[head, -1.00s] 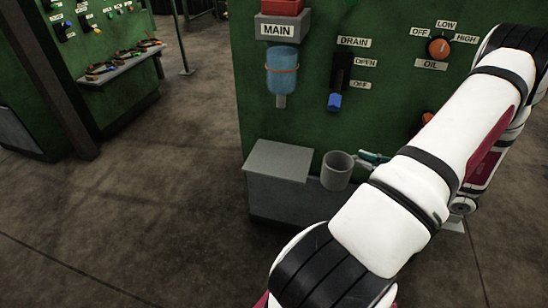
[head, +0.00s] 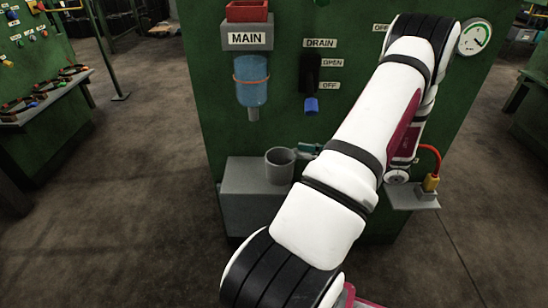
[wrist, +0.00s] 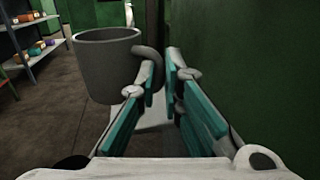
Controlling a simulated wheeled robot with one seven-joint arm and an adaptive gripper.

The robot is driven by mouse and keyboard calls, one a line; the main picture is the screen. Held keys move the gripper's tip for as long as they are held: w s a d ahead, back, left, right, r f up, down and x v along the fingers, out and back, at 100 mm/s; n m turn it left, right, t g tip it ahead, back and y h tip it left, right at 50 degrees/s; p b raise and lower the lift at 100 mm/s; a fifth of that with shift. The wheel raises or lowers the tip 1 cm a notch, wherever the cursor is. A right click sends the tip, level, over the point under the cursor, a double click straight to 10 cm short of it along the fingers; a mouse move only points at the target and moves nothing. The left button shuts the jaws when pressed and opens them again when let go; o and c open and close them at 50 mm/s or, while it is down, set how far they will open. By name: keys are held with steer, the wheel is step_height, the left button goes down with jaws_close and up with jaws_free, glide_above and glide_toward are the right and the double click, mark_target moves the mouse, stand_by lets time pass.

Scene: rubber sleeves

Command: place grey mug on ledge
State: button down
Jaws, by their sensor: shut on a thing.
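The grey mug (head: 280,166) is upright, in front of or over the right part of the grey ledge (head: 240,177) in the head view. Whether its base touches the ledge I cannot tell. My gripper (head: 308,150) reaches in from the right, mostly hidden by my arm. In the wrist view, the mug (wrist: 105,68) hangs at the left with its handle (wrist: 152,66) at the teal fingers of my gripper (wrist: 162,68), which is shut on it.
The ledge's left top is bare.

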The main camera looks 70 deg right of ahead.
steer(key=w+d, duration=0.1)
steer(key=w, duration=0.1)
steer(key=w+d+b, duration=0.1)
steer(key=w, duration=0.2)
steer(key=w+d+f+b, duration=0.1)
steer(key=w, duration=0.2)
steer(key=shift+w, duration=0.1)
steer(key=f+b, duration=0.2)
steer(key=shift+w+d+f, duration=0.2)
steer(key=shift+w+f, duration=0.15)
steer(key=shift+f, duration=0.05)
steer(key=shift+f+b, duration=0.3)
steer(key=shift+b, duration=0.05)
steer(key=shift+f, duration=0.1)
steer(key=shift+f, duration=0.1)
steer(key=c, duration=2)
jaws_free()
